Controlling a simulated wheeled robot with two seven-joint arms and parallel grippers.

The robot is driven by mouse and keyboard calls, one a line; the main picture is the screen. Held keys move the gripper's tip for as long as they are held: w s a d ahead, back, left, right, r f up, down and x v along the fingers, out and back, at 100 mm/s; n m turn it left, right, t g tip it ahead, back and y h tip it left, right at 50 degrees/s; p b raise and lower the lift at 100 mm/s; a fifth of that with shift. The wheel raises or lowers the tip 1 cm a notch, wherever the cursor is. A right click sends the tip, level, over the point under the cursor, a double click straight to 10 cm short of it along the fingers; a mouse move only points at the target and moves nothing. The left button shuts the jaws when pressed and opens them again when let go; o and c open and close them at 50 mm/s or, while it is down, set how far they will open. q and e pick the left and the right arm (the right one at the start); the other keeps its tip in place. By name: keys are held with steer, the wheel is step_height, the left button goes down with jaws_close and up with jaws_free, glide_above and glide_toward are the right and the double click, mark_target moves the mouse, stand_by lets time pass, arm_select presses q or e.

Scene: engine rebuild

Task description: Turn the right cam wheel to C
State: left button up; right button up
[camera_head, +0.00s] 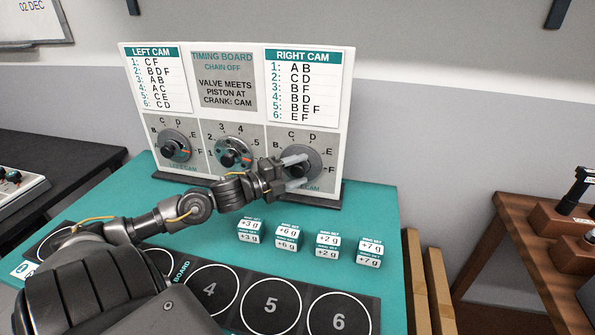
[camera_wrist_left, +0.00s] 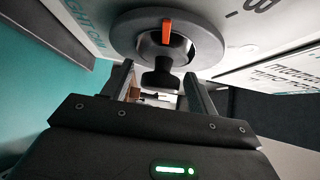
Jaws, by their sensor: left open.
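The right cam wheel (camera_head: 314,160) is a grey dial at the right of the timing board, with letters around it. C is at its upper left; the lower-left letter is hidden behind my gripper. My left gripper (camera_head: 303,170) is at the wheel, open, one finger above the other. In the left wrist view the wheel (camera_wrist_left: 128,36) fills the top, with an orange mark (camera_wrist_left: 167,33) on its rim. Its dark knob (camera_wrist_left: 160,77) shows between the spread fingers, with gaps on both sides. I cannot tell which letter the mark faces. My right gripper is out of view.
The left cam wheel (camera_head: 174,147) and crank wheel (camera_head: 231,153) are left on the same board (camera_head: 355,70). Several weight blocks (camera_head: 287,238) stand on the teal table in front. Numbered circles (camera_head: 270,306) lie nearer. A wooden bench (camera_head: 525,225) is at right.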

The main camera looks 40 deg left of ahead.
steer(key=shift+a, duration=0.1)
arm_select(q)
steer(key=c, duration=1)
steer(key=shift+r+m+g+p, duration=0.15)
steer(key=shift+m+g+p, duration=0.2)
steer(key=shift+p, duration=0.35)
steer(key=m+g+y+p, duration=0.1)
steer(key=m+g+p, duration=0.1)
steer(key=p, duration=0.1)
steer(key=shift+r, duration=0.15)
steer(key=m+g+y+p, duration=0.2)
steer(key=p, duration=0.1)
steer(key=m+g+y+p, duration=0.2)
steer(key=g+y+p, duration=0.1)
steer(key=p, duration=0.4)
steer(key=shift+m, duration=0.25)
steer(key=shift+m+g+y+p, duration=0.35)
steer(key=shift+y+p, duration=0.35)
steer(key=shift+p, duration=0.35)
steer(key=shift+f+y+p, duration=0.3)
steer(key=shift+p, duration=0.05)
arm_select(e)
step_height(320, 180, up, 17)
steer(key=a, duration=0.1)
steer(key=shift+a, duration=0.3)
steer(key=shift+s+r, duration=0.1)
